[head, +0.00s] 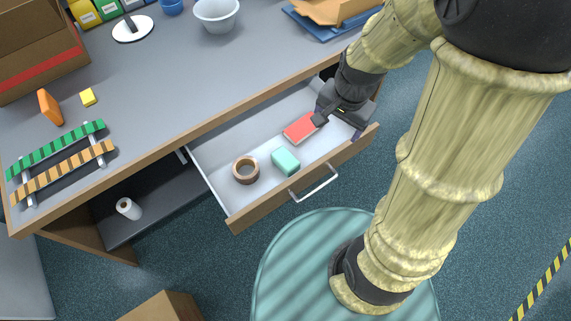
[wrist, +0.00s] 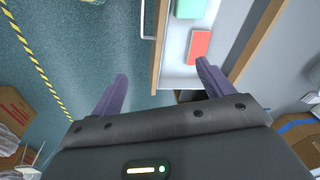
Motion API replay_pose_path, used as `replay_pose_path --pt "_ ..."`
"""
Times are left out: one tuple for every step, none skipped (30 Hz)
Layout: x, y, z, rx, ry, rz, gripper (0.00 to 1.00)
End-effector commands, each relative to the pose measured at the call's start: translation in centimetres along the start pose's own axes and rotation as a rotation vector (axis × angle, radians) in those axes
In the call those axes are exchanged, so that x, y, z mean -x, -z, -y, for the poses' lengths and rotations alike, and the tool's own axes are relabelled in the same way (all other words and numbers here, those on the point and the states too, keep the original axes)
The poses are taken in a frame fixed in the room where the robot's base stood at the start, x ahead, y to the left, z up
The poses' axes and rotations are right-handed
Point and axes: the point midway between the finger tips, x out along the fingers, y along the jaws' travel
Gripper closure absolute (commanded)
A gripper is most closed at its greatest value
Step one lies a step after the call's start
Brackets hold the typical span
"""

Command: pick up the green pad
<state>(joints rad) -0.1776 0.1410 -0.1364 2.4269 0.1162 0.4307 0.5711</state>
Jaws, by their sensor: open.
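The green pad (head: 286,161) is a small teal-green block lying in the open drawer (head: 222,189), between a brown tape roll and a red pad. In the wrist view the green pad (wrist: 190,8) shows at the top edge, partly cut off. My gripper (head: 338,124) is at the drawer's right end, to the right of the green pad and beside the red pad. In the wrist view my gripper (wrist: 163,72) has its two purple fingers spread wide, with nothing between them. My gripper is apart from the green pad.
The red pad (head: 300,128) lies in the drawer, partly behind my gripper, and the tape roll (head: 246,170) is near the drawer's left end. The drawer's handle (head: 315,185) sticks out in front. The desk (head: 200,75) borders the drawer behind.

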Motion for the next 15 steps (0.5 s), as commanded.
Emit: replay_pose_path --pt "-1.9 0.0 0.7 -0.097 -0.008 0.014 0.20" --pt "-2.5 0.1 1.0 -0.166 -0.013 0.021 0.20" --pt "-3.3 0.2 1.5 -0.255 -0.021 0.030 0.20" --pt "-3.9 0.2 1.9 -0.323 -0.026 0.035 0.20" --pt "-4.5 0.3 2.3 -0.390 -0.034 0.041 0.20" --pt "-5.4 0.3 2.8 -0.481 -0.042 0.046 0.20" --pt "-6.0 0.3 3.2 -0.547 -0.050 0.049 0.20" --pt "-6.6 0.4 3.6 -0.614 -0.058 0.051 0.20" --pt "-7.5 0.4 4.1 -0.702 -0.068 0.053 0.20" --pt "-8.1 0.4 4.6 -0.767 -0.076 0.053 0.20" --pt "-8.7 0.4 5.0 -0.834 -0.084 0.054 0.20" --pt "-9.6 0.4 5.5 -0.921 -0.096 0.051 0.20" --pt "-10.2 0.4 6.0 -0.985 -0.103 0.050 0.20" --pt "-10.8 0.4 6.4 -1.051 -0.110 0.046 0.20" --pt "-11.7 0.3 6.9 -1.138 -0.121 0.042 0.20"
